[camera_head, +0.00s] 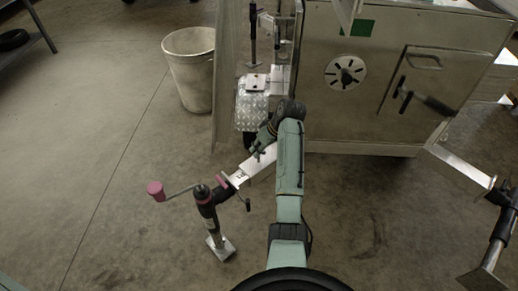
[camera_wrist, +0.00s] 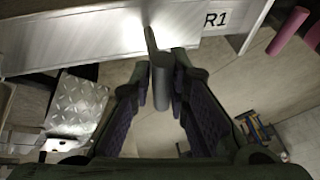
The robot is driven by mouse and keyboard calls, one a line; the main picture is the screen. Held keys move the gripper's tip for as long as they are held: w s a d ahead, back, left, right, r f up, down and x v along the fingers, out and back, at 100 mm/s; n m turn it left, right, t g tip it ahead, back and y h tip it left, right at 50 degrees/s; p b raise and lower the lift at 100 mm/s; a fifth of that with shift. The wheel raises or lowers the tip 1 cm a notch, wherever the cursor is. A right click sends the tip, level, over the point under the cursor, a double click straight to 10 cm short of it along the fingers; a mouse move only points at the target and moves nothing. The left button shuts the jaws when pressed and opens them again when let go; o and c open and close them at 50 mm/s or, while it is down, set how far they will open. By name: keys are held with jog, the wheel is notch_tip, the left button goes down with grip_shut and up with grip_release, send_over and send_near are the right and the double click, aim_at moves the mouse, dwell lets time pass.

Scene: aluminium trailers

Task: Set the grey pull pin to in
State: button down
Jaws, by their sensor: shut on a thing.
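The grey pull pin (camera_wrist: 162,88) shows in the wrist view as a round grey knob with a thin stem reaching up to the side of a pale metal beam (camera_wrist: 110,35) marked R1. My gripper (camera_wrist: 163,72) has its two dark fingers on either side of the knob and is shut on it. In the head view my gripper (camera_head: 265,138) is beside the same pale beam (camera_head: 258,161), below my arm. The pin itself is hidden there. How far the pin sits into the beam cannot be told.
A jack (camera_head: 208,208) with a pink-handled crank (camera_head: 156,190) stands at the beam's lower-left end. A metal trailer box (camera_head: 390,70) is at upper right. A tread-plate step (camera_head: 251,110) lies behind my gripper, and a bin (camera_head: 190,70) stands at upper left.

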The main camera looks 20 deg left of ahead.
jog(key=shift+s+a, duration=0.15)
notch_tip(320, 180, down, 4)
jog(key=shift+f+b, duration=0.1)
jog(key=shift+b, duration=0.7)
jog(key=shift+s, duration=0.1)
jog(key=c, duration=1.6)
grip_release()
jog(key=shift+w+r, duration=0.2)
jog(key=shift+r, duration=0.05)
jog(key=v, duration=1.1)
jog(key=shift+d+r, duration=0.25)
jog(key=shift+r, duration=0.05)
